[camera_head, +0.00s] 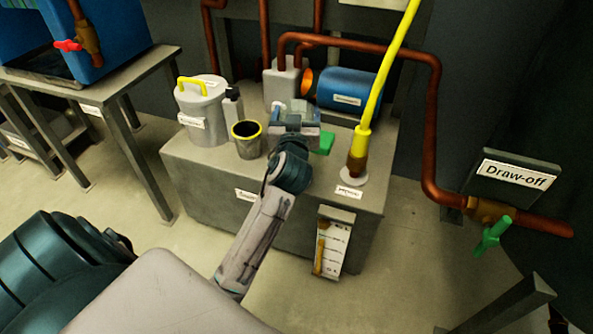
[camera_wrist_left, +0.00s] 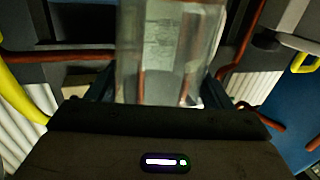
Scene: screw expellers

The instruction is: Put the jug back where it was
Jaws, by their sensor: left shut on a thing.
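The jug (camera_wrist_left: 165,50) is a clear, see-through vessel that fills the upper middle of the left wrist view. My left gripper (camera_wrist_left: 158,92) is shut on it, with a dark finger on each side. In the head view my left gripper (camera_head: 296,128) is above the grey cabinet top, and the jug (camera_head: 300,108) shows as a pale, glassy shape at its far side. The jug's lower end and any gap below it are hidden, so I cannot tell whether it touches the cabinet top. My right gripper is not in view.
On the grey cabinet (camera_head: 210,175) stand a lidded grey can (camera_head: 203,115), a dark bottle (camera_head: 233,104), a yellow-rimmed cup (camera_head: 247,140) and a blue cylinder (camera_head: 348,90). A yellow pipe (camera_head: 381,80) rises at the right. A green piece (camera_head: 323,143) is beside the gripper.

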